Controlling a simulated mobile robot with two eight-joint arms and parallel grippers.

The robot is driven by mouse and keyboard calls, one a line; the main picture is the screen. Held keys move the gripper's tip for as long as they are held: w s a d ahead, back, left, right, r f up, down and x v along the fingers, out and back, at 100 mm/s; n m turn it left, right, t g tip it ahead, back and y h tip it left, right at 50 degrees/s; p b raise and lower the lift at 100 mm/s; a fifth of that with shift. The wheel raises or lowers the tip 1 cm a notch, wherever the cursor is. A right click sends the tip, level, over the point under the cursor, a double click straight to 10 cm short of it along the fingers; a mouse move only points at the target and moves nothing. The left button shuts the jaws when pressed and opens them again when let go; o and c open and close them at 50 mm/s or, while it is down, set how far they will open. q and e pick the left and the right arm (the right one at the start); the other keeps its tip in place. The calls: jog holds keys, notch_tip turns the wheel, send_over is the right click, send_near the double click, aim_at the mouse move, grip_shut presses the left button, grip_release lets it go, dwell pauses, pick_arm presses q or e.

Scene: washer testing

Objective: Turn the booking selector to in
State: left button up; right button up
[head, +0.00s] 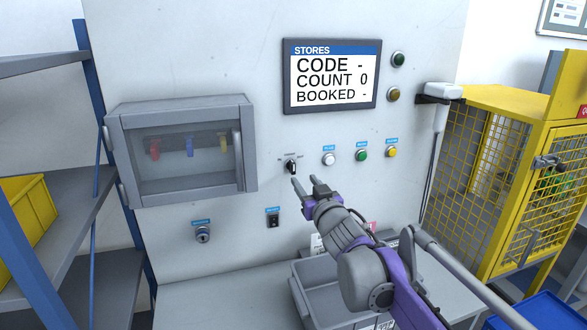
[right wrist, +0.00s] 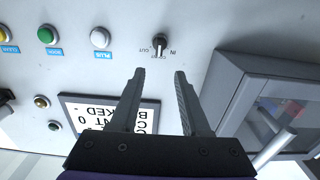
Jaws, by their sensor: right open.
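The booking selector (head: 291,167) is a small black rotary knob on the white panel, below the screen and right of the windowed box. In the right wrist view, which is upside down, the selector (right wrist: 160,43) has IN and OUT printed on either side. Its handle looks roughly upright between them; its exact setting is hard to tell. My right gripper (head: 305,182) is open and empty, just below and right of the knob in the head view. In the wrist view its fingertips (right wrist: 160,73) stand apart, short of the knob, not touching it. My left gripper is not in view.
The stores screen (head: 331,78) reads CODE -, COUNT 0, BOOKED -. White (head: 328,159), green (head: 361,155) and yellow (head: 391,152) buttons sit right of the selector. A windowed box (head: 182,150) juts out at left. A grey bin (head: 315,285) stands below.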

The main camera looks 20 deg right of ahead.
aim_at(294, 166)
jog(key=w+p, duration=0.1)
jog(key=w, duration=0.9)
jog(key=shift+w+a+f+p, duration=0.1)
jog(key=shift+p, duration=0.25)
grip_shut()
